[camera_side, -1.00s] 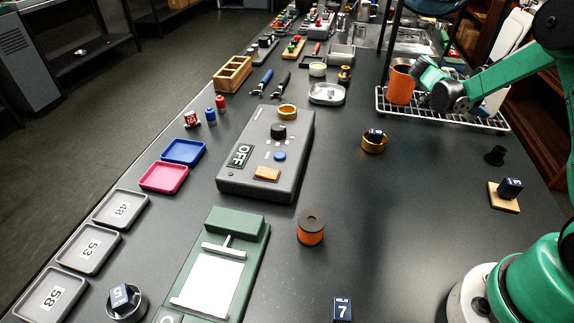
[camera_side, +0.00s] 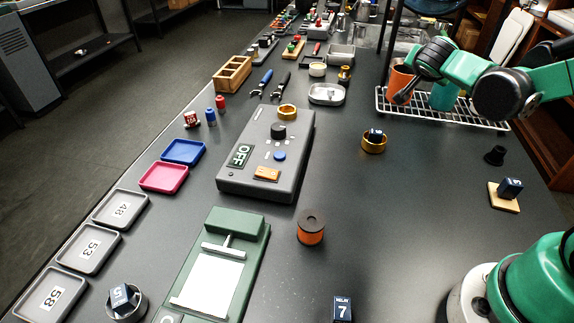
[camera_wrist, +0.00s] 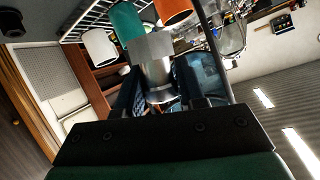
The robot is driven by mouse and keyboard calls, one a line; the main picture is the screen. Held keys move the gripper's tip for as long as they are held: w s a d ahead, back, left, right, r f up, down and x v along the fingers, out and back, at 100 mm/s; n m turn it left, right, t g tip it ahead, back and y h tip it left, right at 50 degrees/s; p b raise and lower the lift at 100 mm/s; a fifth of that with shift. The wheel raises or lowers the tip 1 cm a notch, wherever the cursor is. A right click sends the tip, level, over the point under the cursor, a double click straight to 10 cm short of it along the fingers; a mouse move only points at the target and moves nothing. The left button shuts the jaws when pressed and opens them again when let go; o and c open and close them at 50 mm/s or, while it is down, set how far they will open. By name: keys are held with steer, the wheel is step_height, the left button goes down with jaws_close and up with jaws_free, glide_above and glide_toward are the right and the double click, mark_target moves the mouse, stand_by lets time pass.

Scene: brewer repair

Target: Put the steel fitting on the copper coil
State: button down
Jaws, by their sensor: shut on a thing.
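In the wrist view my gripper (camera_wrist: 160,92) is shut on a grey metal piece, the steel fitting (camera_wrist: 155,50), with a block-shaped end and a round shiny part between the dark fingers. I cannot make out the fitting in the side view. The copper coil (camera_side: 311,232), an orange-copper spool with a dark top, stands upright on the bench at the middle front, well apart from my gripper.
A grey control box (camera_side: 230,184) and a green fixture (camera_side: 240,222) lie left of the coil. A relay block (camera_side: 343,309) stands in front.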

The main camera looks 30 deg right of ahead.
steer(key=w+a+n+t+y, duration=0.1)
steer(key=a+n+t+y, duration=0.45)
steer(key=a, duration=0.25)
step_height(320, 180, up, 10)
steer(key=f+n+g+y, duration=0.1)
steer(key=n+g+y, duration=1.5)
steer(key=n, duration=1.2)
glide_above(312, 220)
steer(key=t+y, duration=0.2)
steer(key=shift+m, duration=0.25)
step_height(312, 220, down, 19)
steer(key=shift+f, duration=0.1)
steer(key=c, duration=0.5)
jaws_free()
steer(key=shift+c, duration=0.2)
